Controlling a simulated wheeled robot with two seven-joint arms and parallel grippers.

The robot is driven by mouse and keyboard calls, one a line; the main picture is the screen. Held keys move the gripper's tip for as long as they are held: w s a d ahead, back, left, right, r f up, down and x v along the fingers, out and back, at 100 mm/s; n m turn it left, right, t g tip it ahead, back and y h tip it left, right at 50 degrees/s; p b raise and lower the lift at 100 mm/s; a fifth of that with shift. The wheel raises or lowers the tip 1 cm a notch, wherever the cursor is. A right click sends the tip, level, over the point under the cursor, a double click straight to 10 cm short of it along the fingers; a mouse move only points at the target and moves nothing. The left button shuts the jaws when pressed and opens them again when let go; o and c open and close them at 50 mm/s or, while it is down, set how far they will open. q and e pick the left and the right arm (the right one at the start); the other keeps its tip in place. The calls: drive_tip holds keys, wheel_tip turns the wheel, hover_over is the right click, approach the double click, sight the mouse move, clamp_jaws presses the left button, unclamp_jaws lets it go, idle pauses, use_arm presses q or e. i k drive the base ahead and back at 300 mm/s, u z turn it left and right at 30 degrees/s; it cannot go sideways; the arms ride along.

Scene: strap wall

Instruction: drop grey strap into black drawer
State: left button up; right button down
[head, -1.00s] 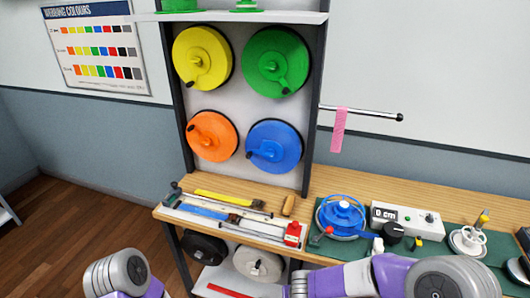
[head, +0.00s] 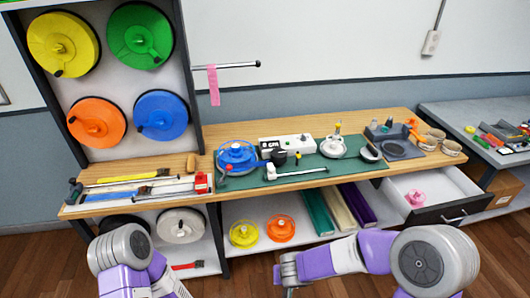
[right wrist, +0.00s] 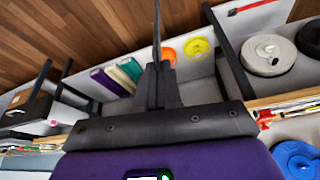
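The black-fronted drawer (head: 450,213) stands open at the right end of the bench, with a pink coil (head: 415,198) inside. I cannot make out a loose grey strap. A pale grey reel (head: 181,227) sits on the low shelf at left and also shows in the right wrist view (right wrist: 268,54). My right gripper (head: 287,272) is in front of the low shelf, left of the drawer and apart from it. In the right wrist view its dark fingers (right wrist: 157,60) look closed together with nothing visible between them. My left arm is at lower left; its gripper is out of view.
A pink strap (head: 213,85) hangs from a wall rod. The bench top (head: 300,179) holds a blue reel (head: 236,157), a green mat (head: 325,172) and several tools. Yellow (head: 244,233) and orange (head: 281,228) spools sit below. A grey side table (head: 480,145) stands right.

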sight(452, 197)
drive_tip(key=z, duration=0.55)
drive_tip(key=k, duration=0.7)
drive_tip(key=z, duration=1)
drive_tip(key=i, duration=1.35)
drive_tip(key=u, duration=0.45)
drive_tip(key=i, duration=1.3)
drive_tip(key=u, duration=0.7)
